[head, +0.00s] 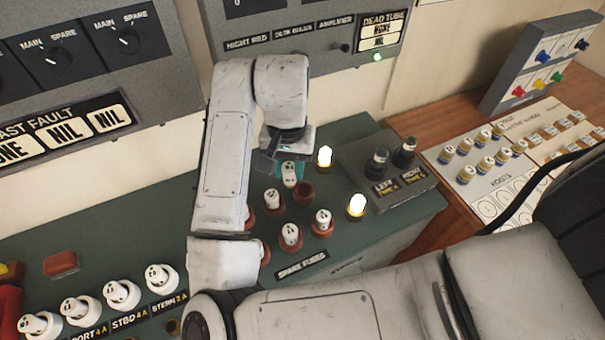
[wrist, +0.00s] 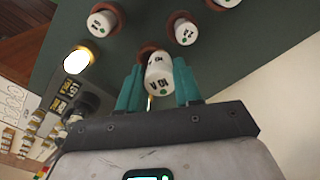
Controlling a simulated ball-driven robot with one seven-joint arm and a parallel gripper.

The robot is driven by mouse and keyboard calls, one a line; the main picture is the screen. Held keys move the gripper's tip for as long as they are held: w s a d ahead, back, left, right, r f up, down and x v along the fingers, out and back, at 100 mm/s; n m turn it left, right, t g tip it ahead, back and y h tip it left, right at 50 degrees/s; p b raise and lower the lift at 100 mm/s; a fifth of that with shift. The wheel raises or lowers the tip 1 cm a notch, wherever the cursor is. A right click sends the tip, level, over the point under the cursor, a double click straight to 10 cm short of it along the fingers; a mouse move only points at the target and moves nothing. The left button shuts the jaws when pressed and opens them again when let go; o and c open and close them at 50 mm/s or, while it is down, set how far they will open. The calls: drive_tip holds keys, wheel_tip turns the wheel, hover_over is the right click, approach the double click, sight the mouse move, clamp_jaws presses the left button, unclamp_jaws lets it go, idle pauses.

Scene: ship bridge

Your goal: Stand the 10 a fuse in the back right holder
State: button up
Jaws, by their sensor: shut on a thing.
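My gripper (head: 289,172) is shut on a white fuse (head: 289,180), which also shows in the wrist view (wrist: 157,80) between the two teal fingers, its 10 A label readable. An empty reddish-brown holder (head: 303,193), at the back right of the spare fuses group, is just in front of and to the right of the held fuse in the head view. In the wrist view a brown holder rim (wrist: 150,52) shows past the fuse, partly hidden by it. The fuse's lower end is hidden, and I cannot tell its exact height above the holder.
Neighbouring holders carry white fuses, such as the front right one (head: 323,221) and the one to the left (head: 273,200). Lit lamps (head: 325,156) (head: 356,205) stand to the right. A grey box with two dark knobs (head: 387,172) stands beyond them.

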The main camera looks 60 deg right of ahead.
drive_tip(key=d+f, duration=0.1)
drive_tip(key=f, duration=0.1)
drive_tip(key=d+f, duration=0.2)
drive_tip(key=s+d+f, duration=0.1)
drive_tip(key=f, duration=0.2)
drive_tip(key=shift+d+b, duration=0.2)
drive_tip(key=shift+b, duration=0.1)
drive_tip(key=shift+f, duration=0.85)
clamp_jaws()
drive_tip(key=o, duration=1)
unclamp_jaws()
drive_tip(key=shift+o, duration=0.2)
wheel_tip(320, 180, up, 12)
drive_tip(key=shift+s, duration=0.1)
